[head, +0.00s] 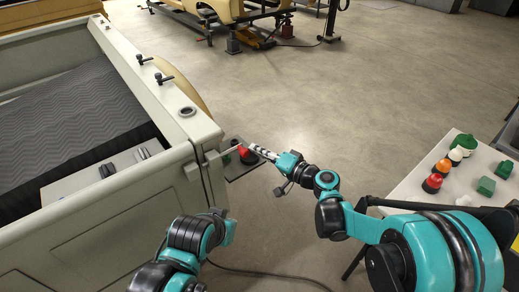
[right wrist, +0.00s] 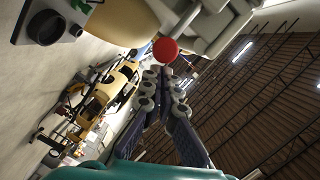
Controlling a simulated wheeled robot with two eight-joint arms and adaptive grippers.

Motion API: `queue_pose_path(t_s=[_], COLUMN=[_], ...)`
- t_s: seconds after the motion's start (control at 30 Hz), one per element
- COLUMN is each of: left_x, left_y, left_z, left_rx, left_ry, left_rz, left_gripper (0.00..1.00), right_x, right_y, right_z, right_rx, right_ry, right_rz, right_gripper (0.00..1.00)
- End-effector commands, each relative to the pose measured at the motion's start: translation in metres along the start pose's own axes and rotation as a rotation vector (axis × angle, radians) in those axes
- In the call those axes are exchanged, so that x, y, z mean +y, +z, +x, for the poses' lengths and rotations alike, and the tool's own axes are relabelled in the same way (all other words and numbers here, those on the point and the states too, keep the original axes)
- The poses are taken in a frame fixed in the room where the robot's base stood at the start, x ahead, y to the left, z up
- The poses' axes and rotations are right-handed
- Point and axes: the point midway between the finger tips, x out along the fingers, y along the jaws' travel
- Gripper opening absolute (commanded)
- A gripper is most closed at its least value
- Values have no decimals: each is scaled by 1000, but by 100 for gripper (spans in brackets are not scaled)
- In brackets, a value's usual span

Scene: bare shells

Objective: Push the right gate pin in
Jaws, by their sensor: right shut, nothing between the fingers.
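The right gate pin shows in the head view as a thin pale rod with a red end (head: 242,149), sticking out at the right corner of the pale tailgate (head: 110,222). In the right wrist view its round red knob (right wrist: 165,50) is just ahead of the fingertips. My right gripper (head: 252,148) is shut and empty, pointing left at the red end. Its fingers also show in the right wrist view (right wrist: 159,74); I cannot tell whether they touch the knob. How deep the pin sits is unclear. Only links of my left arm show; its gripper is out of view.
A dark plate (head: 238,170) with a black round part stands just beyond the pin. The truck bed wall (head: 150,85) is at the left. A white table (head: 405,193) with several coloured lamps and green parts stands at the right. The floor between is open, with a cable on it.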

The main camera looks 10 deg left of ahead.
Motion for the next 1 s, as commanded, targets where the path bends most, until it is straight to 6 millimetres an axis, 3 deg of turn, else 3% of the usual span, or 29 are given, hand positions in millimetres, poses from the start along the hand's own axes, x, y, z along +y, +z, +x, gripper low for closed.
queue_pose_path(t_s=[0.17, 0.43, 0.83, 1.0], left_x=[0, 0, 0, 0], left_y=[0, 2, 2, -1], left_z=[0, 3, 2, -1], left_rx=[0, 0, 0, 0], left_ry=[0, 0, 0, 0], left_rz=[0, 0, 0, 0], left_gripper=[0, 0, 0, 0], right_x=[-3, -24, -26, -29], right_y=[6, 47, 50, 42], right_z=[1, 9, 10, 10], right_rx=[-2, -6, -4, -2], right_ry=[-1, -3, -2, -1], right_rz=[0, 0, 0, 0], right_gripper=[0, 0, 0, 0])
